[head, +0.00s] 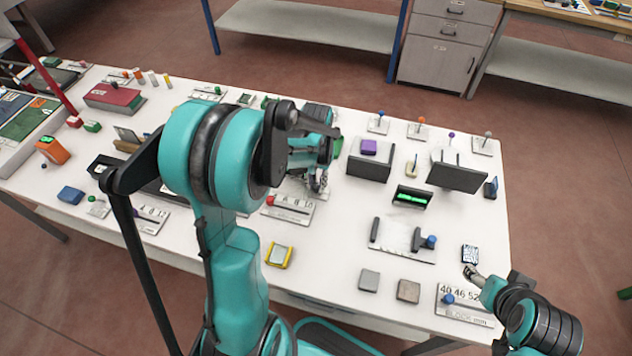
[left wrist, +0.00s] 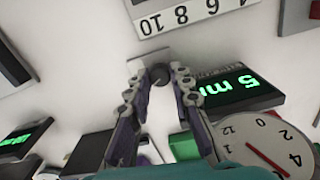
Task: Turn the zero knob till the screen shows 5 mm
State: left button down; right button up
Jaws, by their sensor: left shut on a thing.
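My left gripper (head: 318,186) reaches down over the middle of the table. In the head view my left arm hides this screen. My right gripper (head: 470,272) hangs at the right front near a blue-knobbed number plate (head: 462,303); its finger gap is too small to judge.
A round dial with a red needle (left wrist: 280,148) is close to the left gripper. A number scale (head: 290,208) lies in front of it. Another green-lettered screen (head: 410,198) stands to the right. Grey and brown blocks lie near the front, with bare white table around them.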

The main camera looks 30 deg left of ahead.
aim_at(316, 185)
dwell(0.3)
pick_arm(q)
jog(key=c, duration=1.3)
grip_release()
jog(key=shift+c, duration=0.2)
jog(key=shift+r, duration=0.1)
notch_tip(316, 185, up, 12)
jog(key=s+d+m+t, duration=0.1)
jog(key=s+d+t, duration=0.6)
jog(key=s+d, duration=0.4)
jog(key=shift+s+r+m, duration=0.25)
jog(key=shift+r+m, duration=0.05)
jog(key=shift+r, duration=0.1)
